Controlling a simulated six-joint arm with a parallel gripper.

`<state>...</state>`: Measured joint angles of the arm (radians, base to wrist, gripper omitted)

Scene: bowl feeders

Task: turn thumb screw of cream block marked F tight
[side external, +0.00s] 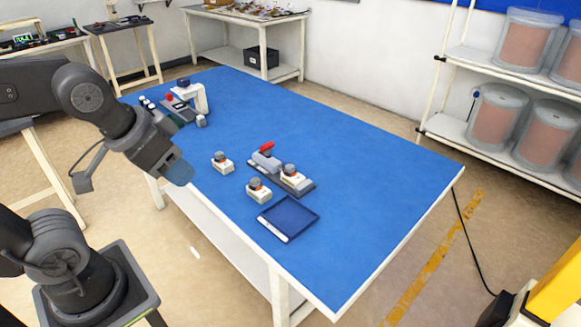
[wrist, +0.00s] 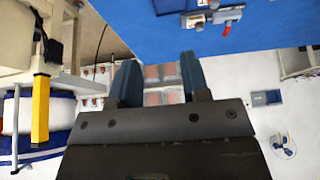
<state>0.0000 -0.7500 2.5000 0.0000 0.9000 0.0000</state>
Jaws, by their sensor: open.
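Three cream blocks with grey thumb screws on top are on the blue table. One block (side external: 223,166) stands alone to the left, another block (side external: 258,196) stands nearer the tray, and a third block (side external: 294,183) sits on a dark grey fixture (side external: 306,189) with a red-handled clamp (side external: 266,151). Their orange markings are too small to read, so I cannot tell which is F. My gripper (side external: 181,173) is above the table's left edge, left of and apart from the blocks. In the wrist view my gripper (wrist: 160,82) is open with nothing between its fingers.
A dark blue tray (side external: 287,217) lies in front of the blocks. A cream stand (side external: 203,96) and small items are at the table's far left corner. The table's right part is clear. A shelf (side external: 490,148) with large reddish containers stands behind on the right.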

